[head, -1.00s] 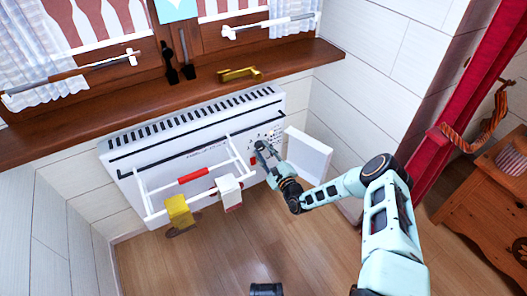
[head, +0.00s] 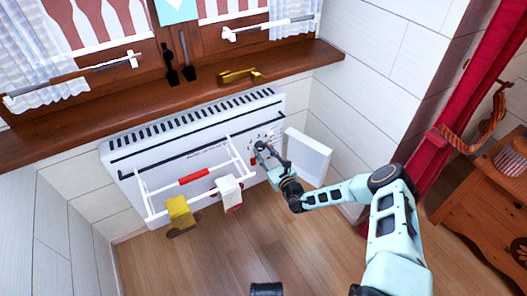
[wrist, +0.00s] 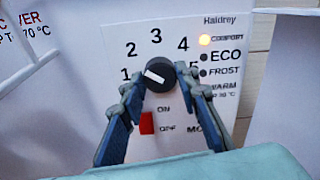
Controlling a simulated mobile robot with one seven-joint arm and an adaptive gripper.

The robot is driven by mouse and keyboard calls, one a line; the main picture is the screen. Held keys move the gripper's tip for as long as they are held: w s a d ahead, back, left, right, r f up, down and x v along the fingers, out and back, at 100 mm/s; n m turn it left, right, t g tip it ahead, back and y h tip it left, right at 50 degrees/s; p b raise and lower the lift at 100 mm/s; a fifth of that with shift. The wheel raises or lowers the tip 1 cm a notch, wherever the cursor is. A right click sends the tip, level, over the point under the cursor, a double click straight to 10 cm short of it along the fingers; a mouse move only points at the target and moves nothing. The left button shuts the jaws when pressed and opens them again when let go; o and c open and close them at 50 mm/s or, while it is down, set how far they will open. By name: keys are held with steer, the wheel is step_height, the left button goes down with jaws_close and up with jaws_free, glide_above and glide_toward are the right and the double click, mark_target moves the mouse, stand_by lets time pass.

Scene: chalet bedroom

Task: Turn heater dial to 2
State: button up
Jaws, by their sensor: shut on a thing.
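The white heater (head: 122,170) is mounted under the window sill, with its controls at its right end. In the wrist view the black round dial (wrist: 160,75) has a white mark that points left and slightly up, near the 1 and below the 2. The numbers 1 to 4 show around it; the 5 is partly hidden by a finger. My gripper (wrist: 158,82) is shut on the dial, one finger on each side. In the head view my gripper (head: 261,149) reaches the control panel from the lower right and hides the dial.
A red switch (wrist: 146,123) sits just below the dial. A white flap (head: 308,157) stands out right of the controls. A white rack (head: 150,187) with yellow and white cloths hangs in front of the heater.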

steer(key=shift+m, duration=0.8)
steer(key=shift+f, duration=0.1)
steer(key=o, duration=1.2)
steer(key=shift+c, duration=0.2)
steer(key=v, duration=1.2)
